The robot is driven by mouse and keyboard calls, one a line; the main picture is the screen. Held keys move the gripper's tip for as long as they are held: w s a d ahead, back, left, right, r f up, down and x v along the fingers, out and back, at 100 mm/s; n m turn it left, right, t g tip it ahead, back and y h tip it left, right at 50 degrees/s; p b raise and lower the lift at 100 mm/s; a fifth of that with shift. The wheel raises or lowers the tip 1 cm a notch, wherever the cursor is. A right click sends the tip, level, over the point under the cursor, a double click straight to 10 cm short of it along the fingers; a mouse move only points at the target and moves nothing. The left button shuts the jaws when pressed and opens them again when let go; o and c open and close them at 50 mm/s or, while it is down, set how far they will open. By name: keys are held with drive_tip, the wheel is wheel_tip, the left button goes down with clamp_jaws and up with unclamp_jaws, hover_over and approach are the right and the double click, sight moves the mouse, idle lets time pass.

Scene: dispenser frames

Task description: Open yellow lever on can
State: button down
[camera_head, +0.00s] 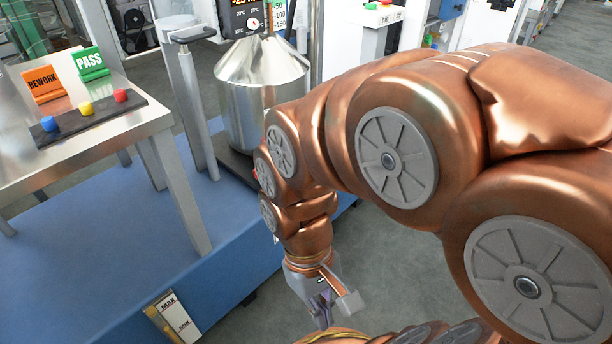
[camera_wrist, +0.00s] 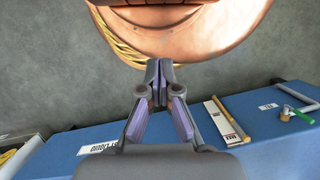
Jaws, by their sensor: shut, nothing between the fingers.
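A shiny metal can (camera_head: 262,100) with a conical top stands at the back middle of the head view, partly covered by my copper arm. I cannot make out a yellow lever on it; its lower right side is hidden behind my arm. My gripper (camera_head: 324,312) hangs low over the grey floor, in front of the can and apart from it. In the wrist view my gripper (camera_wrist: 158,84) has its fingertips together with nothing between them. The can does not show in the wrist view.
A blue platform (camera_head: 110,265) carries a metal table (camera_head: 165,125) with coloured buttons and REWORK and PASS signs. A MAX/MIN gauge (camera_head: 178,318) with a yellow edge is on its front. The wrist view shows a green-handled valve (camera_wrist: 302,115). Grey floor is free around my gripper.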

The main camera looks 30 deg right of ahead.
drive_tip(key=w+a+f+m+t+y+b, duration=0.1)
drive_tip(key=w+a+f+m+t+y, duration=0.2)
drive_tip(key=w, duration=0.4)
drive_tip(key=w+a+m+y, duration=0.3)
drive_tip(key=w+m, duration=0.2)
drive_tip(key=w, duration=0.1)
drive_tip(key=w+d+m+t+y+b, duration=0.1)
drive_tip(key=w+d+m+t, duration=0.1)
drive_tip(key=w+m, duration=0.25)
drive_tip(key=w+d+m+t+y, duration=0.1)
drive_tip(key=w+d+m+t, duration=0.2)
drive_tip(key=w, duration=0.3)
drive_tip(key=w+d+f+m+t+h, duration=0.1)
drive_tip(key=w+d+m+t, duration=0.25)
drive_tip(key=d, duration=0.25)
drive_tip(key=w+d+f+m+t, duration=0.2)
drive_tip(key=w+d+m, duration=0.25)
drive_tip(key=d, duration=0.25)
drive_tip(key=s+d+f+m+t+h, duration=0.1)
drive_tip(key=d+f+m+h, duration=0.1)
drive_tip(key=d+m, duration=0.3)
drive_tip(key=d+f+m+h+b, duration=0.1)
drive_tip(key=d+f+m+h, duration=0.1)
drive_tip(key=d+m, duration=0.3)
drive_tip(key=d, duration=0.4)
drive_tip(key=shift+s+d+f+t+h, duration=0.2)
drive_tip(key=shift+s+f+t+h, duration=0.1)
drive_tip(key=shift+s+f+t, duration=0.05)
